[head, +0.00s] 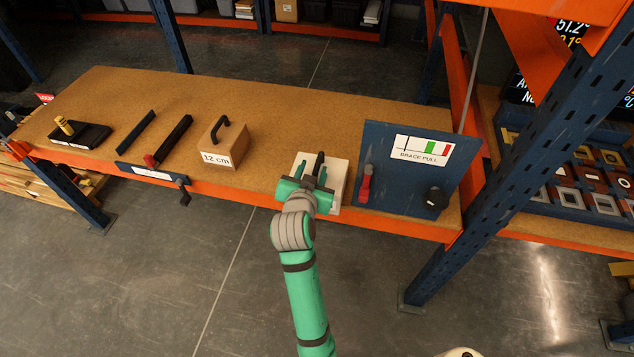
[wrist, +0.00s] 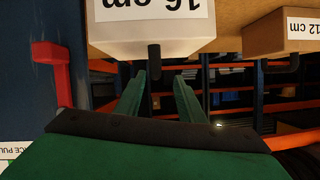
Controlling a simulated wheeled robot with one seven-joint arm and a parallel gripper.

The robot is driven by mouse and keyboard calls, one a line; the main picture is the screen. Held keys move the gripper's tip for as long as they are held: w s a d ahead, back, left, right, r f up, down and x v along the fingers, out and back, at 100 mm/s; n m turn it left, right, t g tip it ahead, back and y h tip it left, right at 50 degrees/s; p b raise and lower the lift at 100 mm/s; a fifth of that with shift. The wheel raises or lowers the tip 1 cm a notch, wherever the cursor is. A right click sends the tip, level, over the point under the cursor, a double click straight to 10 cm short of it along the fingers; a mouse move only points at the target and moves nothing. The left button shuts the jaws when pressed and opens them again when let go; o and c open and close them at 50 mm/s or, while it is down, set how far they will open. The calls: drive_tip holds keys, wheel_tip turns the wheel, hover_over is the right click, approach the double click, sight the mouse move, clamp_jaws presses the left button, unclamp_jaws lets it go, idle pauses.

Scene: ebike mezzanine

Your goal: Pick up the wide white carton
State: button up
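The wide white carton (head: 339,178) stands on the brown shelf deck near its front edge, left of the blue panel. In the wrist view the carton (wrist: 150,45) shows upside down, with a "16 cm" label and a black handle (wrist: 154,62). My gripper (head: 311,173) is over the carton in the head view and hides part of it. In the wrist view the gripper (wrist: 160,78) is open, its two green fingers apart. The handle lies in line with the gap between the fingertips; nothing is gripped. I cannot tell how deep it sits between them.
A brown carton (head: 224,145) marked "12 cm" stands to the left. A blue "BRACE PULL" panel (head: 400,185) with a red handle (head: 365,184) and black knob (head: 435,199) stands close on the right. Dark bars and a black block (head: 82,135) lie farther left. The deck behind is clear.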

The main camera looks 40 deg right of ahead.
sight(318, 166)
drive_tip(key=x, duration=0.5)
drive_tip(key=shift+s+d, duration=0.35)
drive_tip(key=shift+s, duration=0.05)
drive_tip(key=shift+a, duration=0.15)
clamp_jaws()
drive_tip(key=shift+r, duration=0.1)
idle(0.8)
